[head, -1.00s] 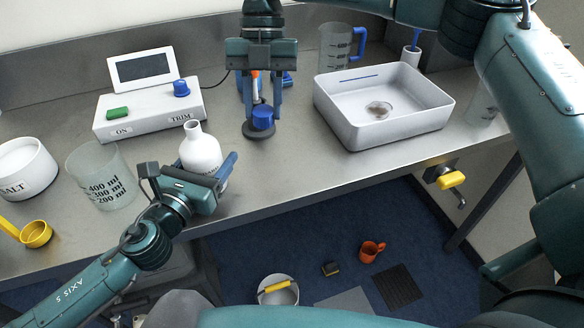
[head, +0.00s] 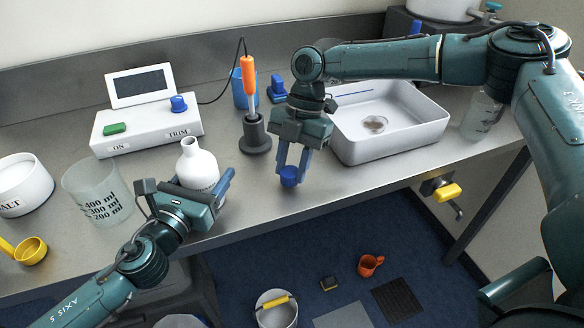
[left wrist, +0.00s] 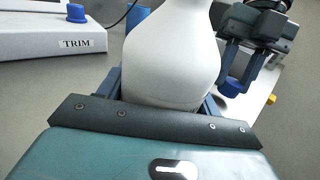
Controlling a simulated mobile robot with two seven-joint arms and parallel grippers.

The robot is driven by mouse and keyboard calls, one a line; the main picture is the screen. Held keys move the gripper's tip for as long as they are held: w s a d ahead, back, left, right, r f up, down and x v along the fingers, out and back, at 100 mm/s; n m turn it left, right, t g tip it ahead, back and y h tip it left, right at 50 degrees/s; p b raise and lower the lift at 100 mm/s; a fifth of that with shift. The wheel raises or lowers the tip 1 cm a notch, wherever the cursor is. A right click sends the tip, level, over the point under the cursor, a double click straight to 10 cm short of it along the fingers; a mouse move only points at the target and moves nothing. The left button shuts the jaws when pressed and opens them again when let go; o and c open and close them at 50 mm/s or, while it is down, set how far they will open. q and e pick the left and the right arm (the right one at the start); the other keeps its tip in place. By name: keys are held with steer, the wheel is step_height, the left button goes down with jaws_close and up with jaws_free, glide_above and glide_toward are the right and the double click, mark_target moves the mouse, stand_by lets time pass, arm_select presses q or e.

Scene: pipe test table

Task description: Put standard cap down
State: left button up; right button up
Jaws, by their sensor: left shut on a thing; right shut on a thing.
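The blue cap (head: 289,176) is between the fingertips of my right gripper (head: 290,170). The gripper points down and is shut on the cap near the front of the table. The cap also shows in the left wrist view (left wrist: 232,88), to the right of the white bottle (left wrist: 170,50). I cannot tell whether the cap touches the table. The white bottle (head: 198,163) stands upright on the table with its neck bare. My left gripper (head: 203,182) is shut around its body; one finger is mostly hidden.
A dark stand (head: 255,137) with an orange-handled probe (head: 249,78) is left of my right gripper. A white tray (head: 400,135) is to the right. A control box (head: 147,125) and a beaker (head: 97,192) are to the left. The table edge is close in front.

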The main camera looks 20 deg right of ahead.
steer(key=shift+f, duration=0.6)
steer(key=shift+f, duration=0.1)
steer(key=o, duration=1.1)
steer(key=shift+c, duration=0.2)
steer(key=v, duration=1.2)
arm_select(q)
steer(key=o, duration=1.1)
steer(key=shift+o, duration=0.2)
